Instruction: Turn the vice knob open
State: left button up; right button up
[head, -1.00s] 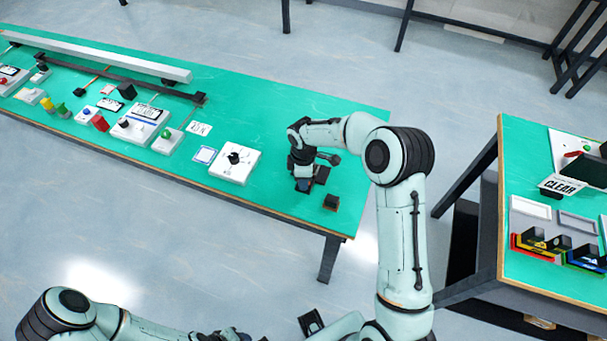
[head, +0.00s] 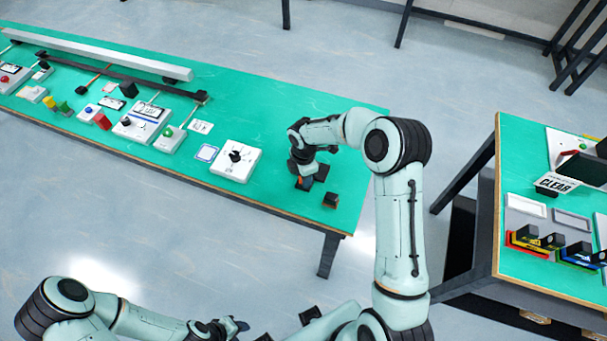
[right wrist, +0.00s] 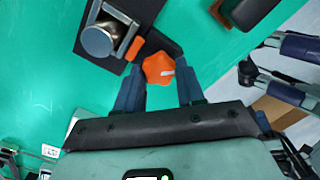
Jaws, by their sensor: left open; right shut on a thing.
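The vice (head: 320,173) is a small dark block on the green table in the head view, partly hidden by my right gripper (head: 303,182). In the right wrist view, the vice (right wrist: 128,12) has a black base and holds a silver cylinder (right wrist: 98,41). Its orange knob (right wrist: 158,69) has a white mark and sits between the two blue fingers of my right gripper (right wrist: 160,82), which is shut on it. My left gripper (head: 236,327) is open and empty, low in the head view, away from the table.
A white box with a black dial (head: 236,160) stands left of the vice. A small dark block (head: 330,200) lies near the table's front edge. Several switches and coloured blocks fill the table's left part. A second table (head: 507,150) with trays stands at the right.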

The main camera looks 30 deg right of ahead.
jog(key=o, duration=1)
jog(key=shift+o, duration=0.2)
jog(key=shift+r, duration=0.1)
notch_tip(320, 180, up, 13)
jog(key=shift+r+p, duration=0.15)
jog(key=shift+p, duration=0.2)
